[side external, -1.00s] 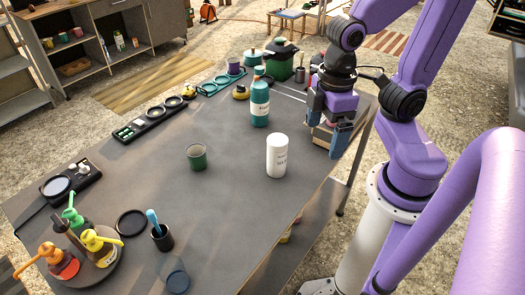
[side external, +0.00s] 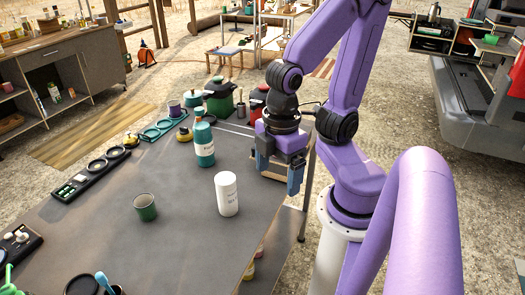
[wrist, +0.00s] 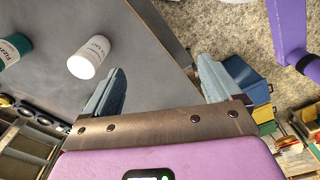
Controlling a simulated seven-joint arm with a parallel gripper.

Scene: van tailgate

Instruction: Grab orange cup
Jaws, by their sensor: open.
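I cannot make out an orange cup in either current view. My gripper (side external: 279,174) is open and empty, beside the table's right edge, to the right of the white bottle. In the wrist view its two fingers (wrist: 160,72) stand apart, with the table edge between them. A dark green cup (side external: 145,208) stands upright on the grey table (side external: 185,245). The white bottle (side external: 227,194) stands to the right of the cup and also shows in the wrist view (wrist: 90,56).
A teal bottle (side external: 203,142) stands behind the white one. A green pot (side external: 220,97) and a red pot (side external: 258,102) stand at the back. A dark tray (side external: 92,172) lines the left edge. The table's middle front is clear.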

